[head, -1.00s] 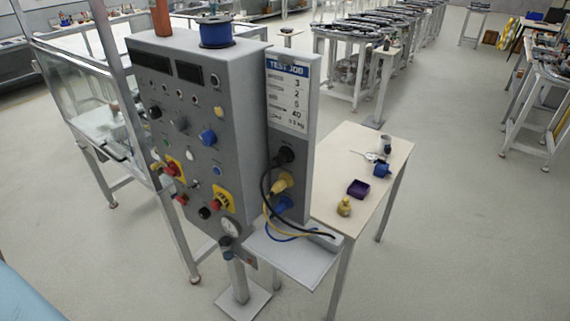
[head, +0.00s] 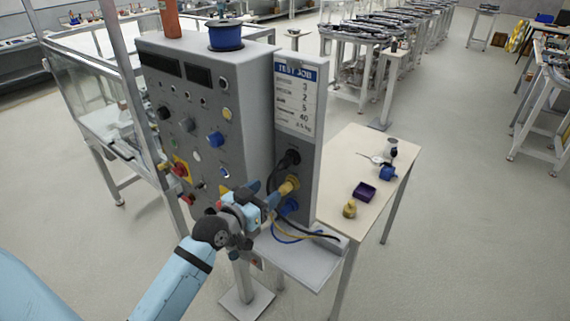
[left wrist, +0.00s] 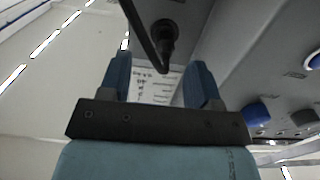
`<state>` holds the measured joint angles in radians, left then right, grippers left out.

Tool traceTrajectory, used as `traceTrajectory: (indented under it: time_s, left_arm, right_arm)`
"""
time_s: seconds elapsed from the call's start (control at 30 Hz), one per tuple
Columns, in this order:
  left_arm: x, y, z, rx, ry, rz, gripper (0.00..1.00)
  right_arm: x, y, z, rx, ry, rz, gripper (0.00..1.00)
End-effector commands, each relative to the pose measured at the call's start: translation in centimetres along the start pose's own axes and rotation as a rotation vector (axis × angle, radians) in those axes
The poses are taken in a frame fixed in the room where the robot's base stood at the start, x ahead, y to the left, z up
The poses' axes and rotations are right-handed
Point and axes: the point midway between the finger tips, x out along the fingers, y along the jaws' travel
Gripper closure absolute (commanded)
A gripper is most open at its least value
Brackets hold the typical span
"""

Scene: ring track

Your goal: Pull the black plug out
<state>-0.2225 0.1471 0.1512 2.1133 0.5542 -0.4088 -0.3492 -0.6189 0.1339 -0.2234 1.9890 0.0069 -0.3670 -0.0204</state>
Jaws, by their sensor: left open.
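My left gripper (head: 270,203) is open and empty, in front of the panel and lower than the black plug, close to the yellow and blue plugs. In the left wrist view the black plug (left wrist: 164,33) is beyond the two blue fingers (left wrist: 160,66), roughly in line with the gap between them, and its cable crosses that gap. My right gripper does not show.
The yellow plug (head: 289,185) and blue plug (head: 289,206) sit below the black one. A small shelf (head: 300,268) with loose cables lies under them. The control box (head: 200,115) stands at left; a table (head: 345,160) with small items stands at right.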

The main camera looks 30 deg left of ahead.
Motion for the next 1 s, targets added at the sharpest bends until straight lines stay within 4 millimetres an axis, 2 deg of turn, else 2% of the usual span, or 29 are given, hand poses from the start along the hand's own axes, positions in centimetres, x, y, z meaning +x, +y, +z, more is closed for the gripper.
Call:
traceTrajectory:
  time_s: [0.03, 0.13, 0.57, 0.77, 1.0]
  left_arm:
    - [0.3, -0.6, -1.2, 0.0, 0.023, -0.006, 0.43]
    - [0.4, -1.2, -2.2, -0.002, 0.044, -0.01, 0.43]
    - [0.7, -1.3, -2.4, -0.002, 0.049, -0.011, 0.43]
    - [2.6, -1.3, -2.5, -0.004, 0.051, -0.011, 0.43]
    - [6.1, -1.3, -2.8, -0.003, 0.049, -0.01, 0.43]
  right_arm:
    - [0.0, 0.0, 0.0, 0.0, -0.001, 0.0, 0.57]
    - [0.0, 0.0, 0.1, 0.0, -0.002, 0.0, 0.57]
    - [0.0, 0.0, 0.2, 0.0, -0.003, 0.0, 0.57]
    - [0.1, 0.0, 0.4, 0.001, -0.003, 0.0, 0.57]
    - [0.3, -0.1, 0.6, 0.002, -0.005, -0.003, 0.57]
